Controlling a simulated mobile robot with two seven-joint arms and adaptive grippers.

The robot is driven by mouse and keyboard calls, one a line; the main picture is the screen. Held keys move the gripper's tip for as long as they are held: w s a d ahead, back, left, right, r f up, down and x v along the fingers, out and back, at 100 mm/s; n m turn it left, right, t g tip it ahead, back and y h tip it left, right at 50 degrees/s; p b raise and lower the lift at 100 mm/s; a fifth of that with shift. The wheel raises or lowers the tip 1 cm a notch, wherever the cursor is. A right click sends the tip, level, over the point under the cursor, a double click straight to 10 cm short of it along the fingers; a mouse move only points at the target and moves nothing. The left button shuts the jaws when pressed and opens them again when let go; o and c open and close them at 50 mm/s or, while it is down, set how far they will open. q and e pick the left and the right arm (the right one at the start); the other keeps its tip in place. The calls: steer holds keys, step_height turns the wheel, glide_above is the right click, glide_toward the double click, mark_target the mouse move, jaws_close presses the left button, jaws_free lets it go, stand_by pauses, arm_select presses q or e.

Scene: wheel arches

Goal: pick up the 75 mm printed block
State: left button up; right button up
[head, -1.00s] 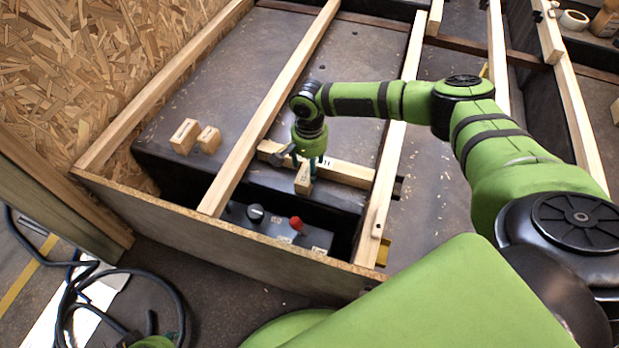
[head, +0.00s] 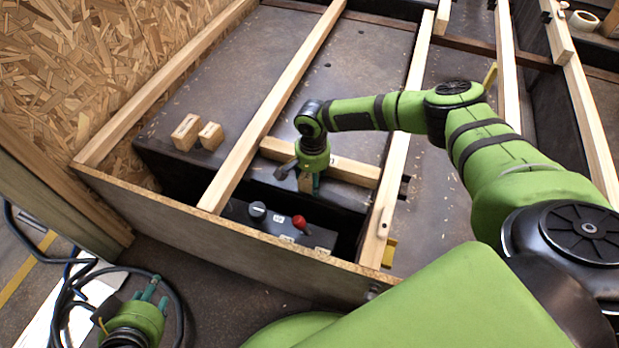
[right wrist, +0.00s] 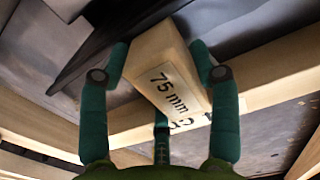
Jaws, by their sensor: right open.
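The 75 mm printed block (right wrist: 176,58) is a pale wooden block with a "75 mm" label, large in the right wrist view. In the head view it is mostly hidden under my right gripper (head: 309,184), beside a cross piece of timber. In the right wrist view my right gripper (right wrist: 160,80) is open, with its teal fingers on either side of the block and a third finger below; I cannot tell whether they touch it. My left gripper (head: 152,290) is at the lower left of the head view, its fingers apart and empty, away from the block.
Two other wooden blocks (head: 186,132) (head: 210,136) stand on the dark surface to the left. Long wooden rails (head: 275,105) (head: 400,150) flank the right gripper. The labelled cross timber (head: 350,171) lies just behind it. A control box with a red knob (head: 300,222) sits in front.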

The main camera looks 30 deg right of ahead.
jaws_close()
stand_by(0.4)
